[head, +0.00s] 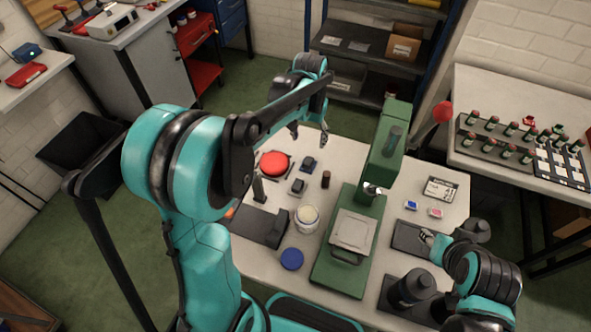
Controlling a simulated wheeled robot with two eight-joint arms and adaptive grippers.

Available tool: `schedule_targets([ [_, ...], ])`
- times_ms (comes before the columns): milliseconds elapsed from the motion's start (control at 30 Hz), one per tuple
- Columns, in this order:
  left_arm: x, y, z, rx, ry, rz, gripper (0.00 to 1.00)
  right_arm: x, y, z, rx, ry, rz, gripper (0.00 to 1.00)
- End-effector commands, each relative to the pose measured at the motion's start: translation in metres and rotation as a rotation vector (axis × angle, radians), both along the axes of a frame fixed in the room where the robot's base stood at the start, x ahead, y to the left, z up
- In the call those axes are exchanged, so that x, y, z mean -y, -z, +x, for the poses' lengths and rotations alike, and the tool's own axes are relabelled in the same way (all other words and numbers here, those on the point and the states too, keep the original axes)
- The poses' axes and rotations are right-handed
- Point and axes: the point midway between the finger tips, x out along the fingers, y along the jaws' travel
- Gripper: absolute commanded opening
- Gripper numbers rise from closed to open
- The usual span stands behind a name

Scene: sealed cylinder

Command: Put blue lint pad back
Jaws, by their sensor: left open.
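A small blue pad (411,205) lies on the light table (455,195), right of the green press. A small pink-and-white pad (435,212) lies just right of it. My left gripper (309,137) is open and empty, its fingers pointing down near the table's back edge, left of the press and well away from the blue pad. My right gripper (427,238) is low over a dark tray (408,236), in front of the pads; its fingers are too small to read.
The green press (385,160) stands mid-table with a pale plate (353,231) on its base. Nearby are an open white jar (306,218), a blue lid (291,259), a red round pad (273,164), a dark canister (415,286) and a printed card (440,189).

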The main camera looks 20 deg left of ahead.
Motion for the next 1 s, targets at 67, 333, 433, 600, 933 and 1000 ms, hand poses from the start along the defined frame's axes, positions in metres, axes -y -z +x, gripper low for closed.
schedule_targets([
  [67, 0.005, -0.021, -0.027, 0.058, 0.003, 0.003, 0.63, 0.000, 0.000, 0.000, 0.000, 0.000, 0.000, 0.40],
  [333, 0.017, -0.059, -0.113, 0.276, 0.013, 0.007, 0.63, 0.000, 0.000, 0.000, 0.000, 0.000, 0.000, 0.40],
  [433, 0.021, -0.059, -0.144, 0.355, 0.017, 0.007, 0.63, 0.000, 0.000, 0.000, 0.000, 0.000, 0.000, 0.40],
  [600, 0.025, -0.050, -0.182, 0.464, 0.020, 0.006, 0.63, 0.000, 0.000, 0.000, 0.000, 0.000, 0.000, 0.40],
  [933, 0.027, -0.040, -0.201, 0.535, 0.023, 0.004, 0.63, 0.000, 0.000, 0.000, 0.000, 0.000, 0.000, 0.40],
  [1000, 0.027, -0.041, -0.201, 0.534, 0.023, 0.004, 0.63, 0.000, 0.000, 0.000, 0.000, 0.000, 0.000, 0.40],
])
